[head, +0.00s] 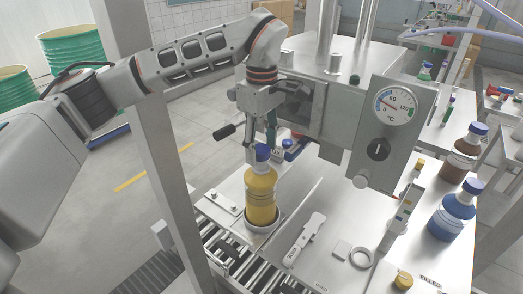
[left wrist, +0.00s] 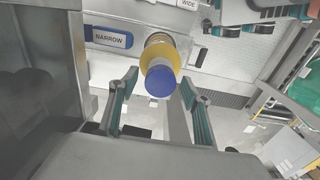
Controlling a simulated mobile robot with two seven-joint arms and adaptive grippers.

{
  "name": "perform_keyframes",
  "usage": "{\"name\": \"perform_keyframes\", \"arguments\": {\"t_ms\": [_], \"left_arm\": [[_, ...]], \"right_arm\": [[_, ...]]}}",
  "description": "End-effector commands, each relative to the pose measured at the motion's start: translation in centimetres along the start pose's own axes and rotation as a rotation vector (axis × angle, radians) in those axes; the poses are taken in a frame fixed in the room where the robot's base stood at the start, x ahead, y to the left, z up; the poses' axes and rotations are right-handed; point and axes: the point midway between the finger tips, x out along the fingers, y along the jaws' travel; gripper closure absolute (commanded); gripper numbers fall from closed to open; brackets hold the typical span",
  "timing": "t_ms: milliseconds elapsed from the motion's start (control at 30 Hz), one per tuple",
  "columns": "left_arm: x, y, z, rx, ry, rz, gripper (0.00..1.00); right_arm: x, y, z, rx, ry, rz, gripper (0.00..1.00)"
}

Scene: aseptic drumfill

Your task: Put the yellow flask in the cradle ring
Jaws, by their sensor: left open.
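The yellow flask (head: 261,192) with a blue cap stands upright at the left front of the steel bench. Its base sits inside a pale cradle ring (head: 262,227). My left gripper (head: 261,146) is open at the height of the blue cap, with no visible grip on the flask. In the left wrist view the flask (left wrist: 161,58) shows cap-first, just beyond the open fingers of my left gripper (left wrist: 160,108). The ring is not clearly seen in that view. My right gripper is not in view.
A white tool (head: 304,240), a loose grey ring (head: 361,257) and a small yellow-capped jar (head: 403,280) lie right of the flask. A dial panel (head: 395,115) rises behind. Blue (head: 455,212) and brown (head: 466,154) bottles stand right. A blue NARROW label (left wrist: 112,38) is beside the flask.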

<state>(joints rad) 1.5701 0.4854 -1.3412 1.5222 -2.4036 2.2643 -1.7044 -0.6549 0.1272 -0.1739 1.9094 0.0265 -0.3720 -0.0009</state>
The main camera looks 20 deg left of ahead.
Motion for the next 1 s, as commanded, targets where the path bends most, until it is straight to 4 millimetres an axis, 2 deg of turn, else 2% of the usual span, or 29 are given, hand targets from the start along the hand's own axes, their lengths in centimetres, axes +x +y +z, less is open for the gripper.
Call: {"name": "perform_keyframes", "arguments": {"t_ms": [300, 500, 700, 1000], "left_arm": [[-6.5, 0.1, 0.0, -0.001, 0.003, 0.005, 0.52], [-9.5, 0.0, 0.0, -0.001, 0.002, 0.002, 0.52], [-10.8, 0.0, 0.0, -0.001, 0.0, 0.001, 0.52], [-10.9, 0.0, 0.0, -0.001, 0.0, 0.0, 0.52]], "right_arm": [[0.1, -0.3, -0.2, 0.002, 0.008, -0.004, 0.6], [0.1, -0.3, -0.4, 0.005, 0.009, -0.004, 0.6], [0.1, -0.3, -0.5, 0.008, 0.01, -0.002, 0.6], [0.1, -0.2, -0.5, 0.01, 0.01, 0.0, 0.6]]}}
